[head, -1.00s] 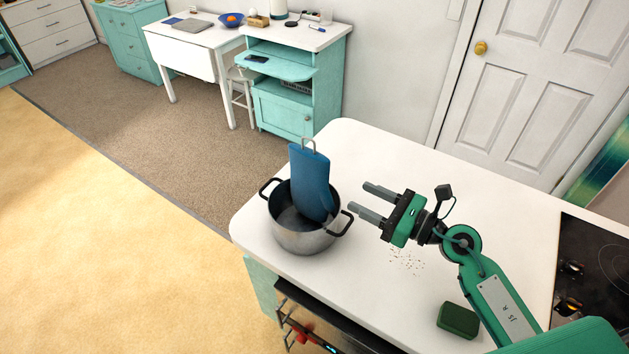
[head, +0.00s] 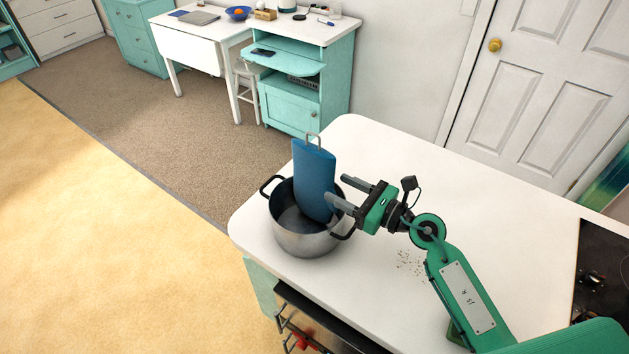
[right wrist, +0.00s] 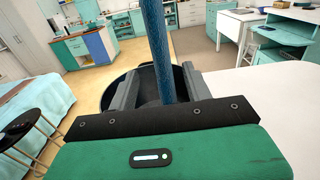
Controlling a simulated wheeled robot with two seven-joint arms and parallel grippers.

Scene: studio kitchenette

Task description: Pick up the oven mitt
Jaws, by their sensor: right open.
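The blue oven mitt (head: 313,178) stands upright in a steel pot (head: 306,242) with black handles, its loop at the top. The pot is near the left corner of the white counter. My right gripper (head: 336,190) is open at the right side of the mitt, with its fingers over the pot's rim. In the right wrist view the mitt (right wrist: 160,50) shows edge-on between the two open fingers (right wrist: 158,88). I cannot tell whether either finger touches it. My left gripper is not in view.
The white counter (head: 390,290) is mostly clear, with crumbs (head: 410,262) near my right arm. A black cooktop (head: 603,265) lies at the right. A teal desk (head: 300,100) stands beyond the counter.

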